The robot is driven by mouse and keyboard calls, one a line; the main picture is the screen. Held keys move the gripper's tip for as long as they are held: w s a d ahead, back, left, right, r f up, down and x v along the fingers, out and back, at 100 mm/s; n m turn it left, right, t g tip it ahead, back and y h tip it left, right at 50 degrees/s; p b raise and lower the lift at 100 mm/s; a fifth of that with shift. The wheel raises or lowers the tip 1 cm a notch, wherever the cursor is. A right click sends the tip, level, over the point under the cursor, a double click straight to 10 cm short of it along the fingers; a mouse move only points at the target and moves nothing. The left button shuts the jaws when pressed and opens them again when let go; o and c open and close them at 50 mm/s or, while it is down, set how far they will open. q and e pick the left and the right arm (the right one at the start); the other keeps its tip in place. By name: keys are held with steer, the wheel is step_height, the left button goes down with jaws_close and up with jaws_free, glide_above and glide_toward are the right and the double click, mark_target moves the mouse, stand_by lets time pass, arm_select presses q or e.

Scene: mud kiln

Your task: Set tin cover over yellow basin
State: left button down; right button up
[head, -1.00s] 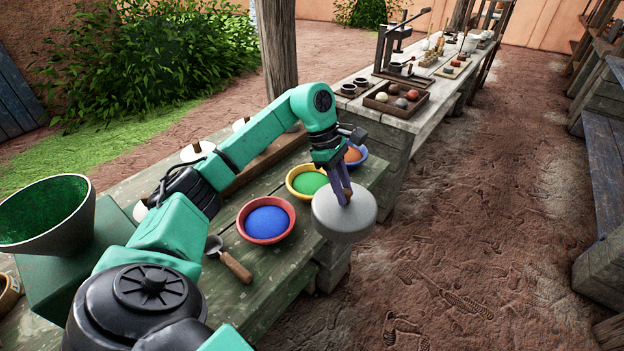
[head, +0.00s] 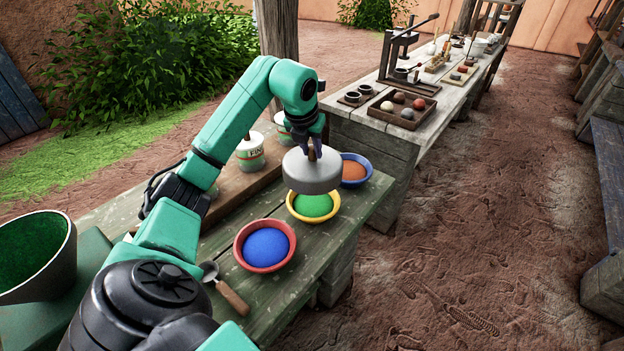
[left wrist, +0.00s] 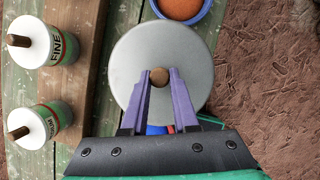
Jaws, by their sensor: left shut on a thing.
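The tin cover (head: 312,172) is a round grey lid with a brown knob. My left gripper (head: 314,146) is shut on its knob and holds the cover in the air. In the head view the cover overlaps the far rim of the yellow basin (head: 314,217), which holds green powder and stands on the green table. In the left wrist view the cover (left wrist: 130,75) shows from above, with the gripper (left wrist: 159,76) on its knob; the yellow basin is hidden there. My right gripper is not in view.
A red bowl of blue powder (head: 265,246) and a blue bowl of orange powder (head: 355,170) flank the yellow basin. A trowel (head: 228,290) lies near the front. White-lidded canisters (left wrist: 32,42) stand on a wooden board to the left. A second table (head: 430,122) stands behind.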

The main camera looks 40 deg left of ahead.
arm_select(q)
step_height(320, 180, down, 9)
steer(key=p, duration=0.1)
steer(key=shift+f, duration=0.25)
steer(key=shift+f, duration=0.1)
steer(key=c, duration=0.7)
jaws_free()
